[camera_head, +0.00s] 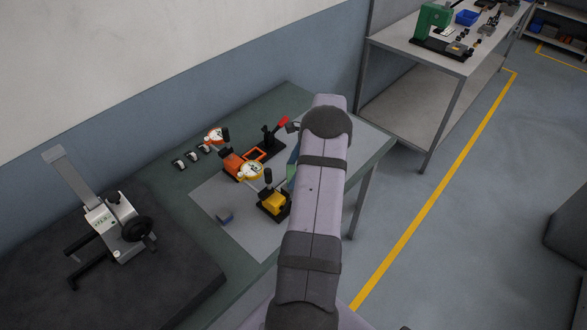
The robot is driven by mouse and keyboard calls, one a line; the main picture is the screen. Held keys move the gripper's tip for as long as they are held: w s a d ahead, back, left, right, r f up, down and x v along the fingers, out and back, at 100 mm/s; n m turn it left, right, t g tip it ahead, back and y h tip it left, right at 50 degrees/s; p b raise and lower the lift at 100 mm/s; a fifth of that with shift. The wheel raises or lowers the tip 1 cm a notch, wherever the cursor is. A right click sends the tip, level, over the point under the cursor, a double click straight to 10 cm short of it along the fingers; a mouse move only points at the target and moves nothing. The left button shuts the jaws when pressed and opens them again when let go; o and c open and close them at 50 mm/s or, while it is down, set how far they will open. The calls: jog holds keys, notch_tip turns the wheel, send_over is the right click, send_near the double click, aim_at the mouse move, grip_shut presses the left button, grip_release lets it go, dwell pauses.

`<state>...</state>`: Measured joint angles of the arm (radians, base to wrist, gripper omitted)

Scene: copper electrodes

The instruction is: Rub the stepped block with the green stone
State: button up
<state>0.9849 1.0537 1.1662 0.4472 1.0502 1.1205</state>
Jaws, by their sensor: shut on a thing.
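A yellow block (274,201) sits in a black holder on the grey mat; I cannot make out steps on it. I cannot tell for sure which of these is the stepped block. A narrow blue-green strip (292,164) shows at the left edge of my arm, just above the yellow block; I cannot tell whether it is the green stone. My arm covers the space to the right of the holder, and my gripper's fingers are hidden behind it.
Several small round parts (192,157) lie at the back left. The mat's front left is mostly clear.

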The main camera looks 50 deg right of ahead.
notch_tip(320, 180, down, 2)
jog(key=shift+b, duration=0.5)
jog(key=shift+d+f+b, duration=0.35)
jog(key=shift+d+f, duration=0.05)
jog(key=shift+f, duration=0.2)
jog(key=shift+c, duration=0.3)
jog(key=shift+d+b, duration=0.7)
jog(key=shift+d, duration=0.9)
jog(key=shift+a+r+p, duration=0.15)
jog(key=shift+a+p, duration=0.9)
jog(key=shift+a, duration=0.9)
jog(key=shift+r+p, duration=2.5)
jog(key=shift+r, duration=1.5)
jog(key=shift+f, duration=0.1)
